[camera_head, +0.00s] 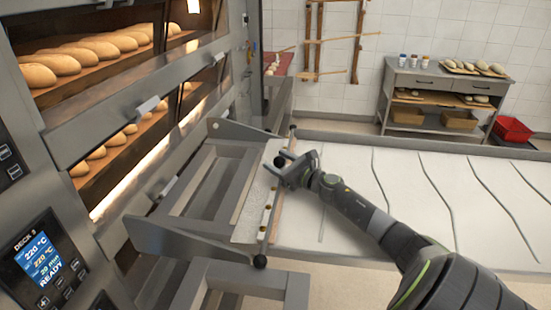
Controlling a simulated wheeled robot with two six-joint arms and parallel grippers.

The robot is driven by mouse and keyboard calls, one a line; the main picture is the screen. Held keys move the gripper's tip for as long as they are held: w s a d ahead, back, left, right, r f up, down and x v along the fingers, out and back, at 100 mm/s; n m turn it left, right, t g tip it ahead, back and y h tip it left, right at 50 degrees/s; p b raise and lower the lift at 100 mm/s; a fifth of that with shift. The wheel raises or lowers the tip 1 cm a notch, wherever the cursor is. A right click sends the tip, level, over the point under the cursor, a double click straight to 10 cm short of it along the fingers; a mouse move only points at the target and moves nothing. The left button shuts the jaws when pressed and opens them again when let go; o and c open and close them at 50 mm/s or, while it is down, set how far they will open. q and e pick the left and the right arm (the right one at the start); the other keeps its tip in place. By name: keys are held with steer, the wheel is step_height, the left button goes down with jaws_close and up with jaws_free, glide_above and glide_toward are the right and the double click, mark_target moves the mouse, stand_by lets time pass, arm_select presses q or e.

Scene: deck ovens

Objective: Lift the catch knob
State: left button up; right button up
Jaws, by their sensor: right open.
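My right gripper (279,162) reaches in from the lower right. Its jaws are open and empty over the loader's front bar. That bar (271,215) runs along the near end of the pale loader belt (400,190). A round black knob (260,262) sits at the bar's lower end, clear of the gripper. A smaller dark knob (292,130) shows at the far end, just beyond the gripper. I cannot tell for sure which is the catch knob. The jaws hide part of the bar. My left gripper is out of view.
Deck ovens (90,140) with loaves stand on the left, with a lit control panel (42,259). A grey metal frame (190,240) lies between ovens and belt. A bread table (445,82) and a red crate (512,130) stand at the back right.

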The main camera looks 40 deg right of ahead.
steer(key=shift+s+r, duration=0.1)
steer(key=shift+s, duration=0.05)
steer(key=shift+c, duration=0.2)
steer(key=shift+a, duration=0.1)
steer(key=shift+c, duration=1.3)
jaws_close()
steer(key=shift+r, duration=0.25)
steer(key=shift+r+p, duration=0.7)
steer(key=shift+r, duration=0.1)
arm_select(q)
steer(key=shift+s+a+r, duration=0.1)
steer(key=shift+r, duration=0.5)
arm_select(e)
steer(key=shift+o, duration=1.2)
jaws_free()
steer(key=shift+o, duration=0.3)
